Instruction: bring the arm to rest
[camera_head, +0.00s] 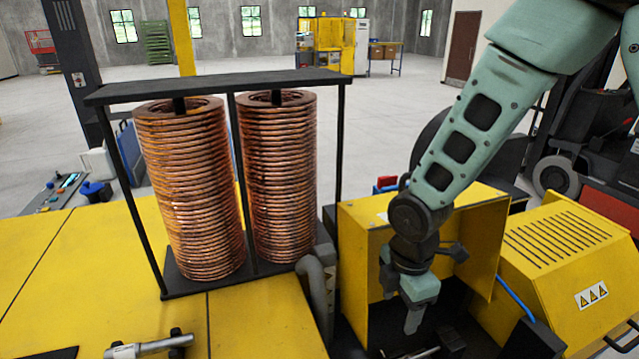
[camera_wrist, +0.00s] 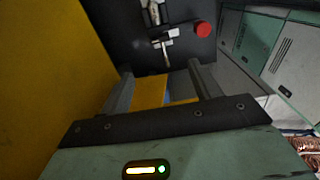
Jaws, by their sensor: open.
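My arm (camera_head: 505,95) reaches down from the upper right in the head view. My gripper (camera_head: 415,318) points down in front of an open yellow housing (camera_head: 361,260). In the wrist view my gripper (camera_wrist: 161,72) has its two fingers apart, with nothing between them. A metal fitting (camera_wrist: 160,32) on a dark surface lies beyond the fingertips, next to a red round knob (camera_wrist: 203,29). Two tall copper tube coils (camera_head: 190,190) (camera_head: 279,180) stand upright in a black rack left of my arm. The bottom of the housing is partly hidden by my gripper.
The black rack (camera_head: 215,86) stands on a yellow bench top (camera_head: 250,325). A metal tool (camera_head: 150,346) lies at the bench's front edge. A yellow vented cover (camera_head: 560,240) is close on the right. A forklift (camera_head: 590,150) stands behind it. Open floor lies beyond.

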